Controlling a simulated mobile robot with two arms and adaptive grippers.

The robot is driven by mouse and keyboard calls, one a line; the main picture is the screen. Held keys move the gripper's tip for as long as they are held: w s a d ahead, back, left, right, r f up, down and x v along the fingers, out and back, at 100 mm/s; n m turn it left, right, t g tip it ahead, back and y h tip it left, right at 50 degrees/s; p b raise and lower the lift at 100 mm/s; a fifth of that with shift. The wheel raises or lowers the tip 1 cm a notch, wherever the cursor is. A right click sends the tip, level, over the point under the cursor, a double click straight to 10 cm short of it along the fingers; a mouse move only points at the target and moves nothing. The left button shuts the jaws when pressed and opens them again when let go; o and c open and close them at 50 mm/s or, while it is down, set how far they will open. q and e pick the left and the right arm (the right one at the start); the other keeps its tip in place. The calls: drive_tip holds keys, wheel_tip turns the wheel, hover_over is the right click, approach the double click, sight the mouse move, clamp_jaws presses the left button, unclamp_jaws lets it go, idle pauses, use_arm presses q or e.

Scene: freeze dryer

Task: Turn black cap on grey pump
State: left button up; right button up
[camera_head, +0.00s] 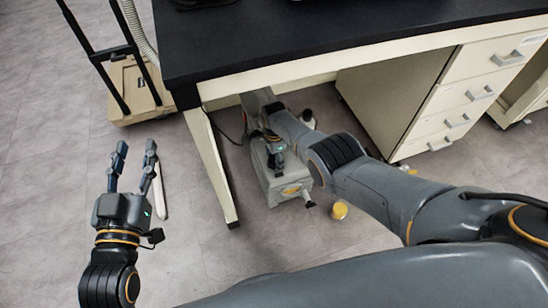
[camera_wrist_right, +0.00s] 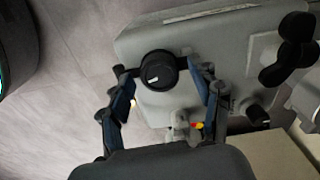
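The grey pump (camera_head: 282,183) stands on the floor under the black-topped table, partly hidden by my right arm. In the right wrist view its grey body (camera_wrist_right: 225,42) carries a round black cap (camera_wrist_right: 158,70) with a white mark. My right gripper (camera_wrist_right: 160,76) has its fingers spread on either side of this cap, and small gaps seem to show beside it. Whether either fingertip touches the cap is hard to tell. In the head view the right gripper is at the pump's top, partly hidden by the arm. My left gripper (camera_head: 134,165) is open and empty over the floor at left.
A smaller black knob (camera_wrist_right: 256,112) and a black handle-like part (camera_wrist_right: 290,50) are also on the pump. The table (camera_head: 330,35) overhangs the right arm; its leg (camera_head: 212,170) stands left of the pump. A drawer cabinet (camera_head: 450,105) is at right.

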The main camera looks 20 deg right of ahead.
sight(274, 160)
drive_tip(key=shift+r, duration=0.1)
drive_tip(key=shift+r, duration=0.8)
wheel_tip(274, 160, up, 10)
drive_tip(key=shift+r, duration=0.15)
idle(0.3)
